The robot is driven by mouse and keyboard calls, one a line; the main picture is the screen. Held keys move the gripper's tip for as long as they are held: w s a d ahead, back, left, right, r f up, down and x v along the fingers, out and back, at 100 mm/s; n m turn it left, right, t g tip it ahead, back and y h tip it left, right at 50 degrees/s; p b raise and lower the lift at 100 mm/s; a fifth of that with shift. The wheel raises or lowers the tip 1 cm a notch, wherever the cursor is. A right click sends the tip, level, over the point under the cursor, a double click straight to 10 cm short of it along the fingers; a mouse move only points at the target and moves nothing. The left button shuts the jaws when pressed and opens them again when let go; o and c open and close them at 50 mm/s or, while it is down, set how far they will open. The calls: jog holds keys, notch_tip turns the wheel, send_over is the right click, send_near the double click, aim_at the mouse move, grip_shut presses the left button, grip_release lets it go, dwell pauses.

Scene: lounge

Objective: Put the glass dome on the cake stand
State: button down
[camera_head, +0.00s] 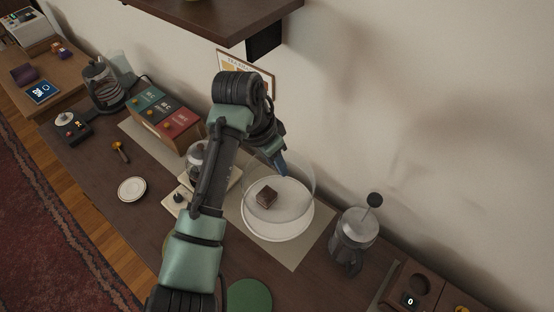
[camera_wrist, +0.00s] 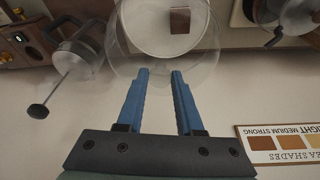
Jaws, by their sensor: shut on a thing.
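The white round cake stand (camera_head: 278,234) stands on a pale mat on the counter, with a dark brown piece of cake (camera_head: 266,197) on it. The clear glass dome (camera_head: 300,182) is over the stand and around the cake in the head view; I cannot tell whether its rim touches the stand. My gripper (camera_head: 282,170) is at the top of the dome, its blue fingers shut on it. In the wrist view the fingertips (camera_wrist: 160,72) meet the dome's near part (camera_wrist: 195,72), and the cake (camera_wrist: 180,21) shows through the glass. The gripped part is hard to see.
A French press (camera_head: 355,238) stands close to the right of the stand. A box of coloured packets (camera_head: 162,117) and a small white plate (camera_head: 132,189) are to the left. A dark shelf (camera_head: 215,18) hangs above, and the wall is close behind.

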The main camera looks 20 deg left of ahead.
aim_at(276, 180)
jog(key=shift+f+b, duration=2.05)
jog(key=shift+f, duration=1.95)
jog(key=shift+c, duration=2.4)
grip_release()
jog(key=shift+s, duration=0.1)
jog(key=v, duration=1.2)
jog(key=shift+s+a+r, duration=0.1)
jog(key=shift+r, duration=0.35)
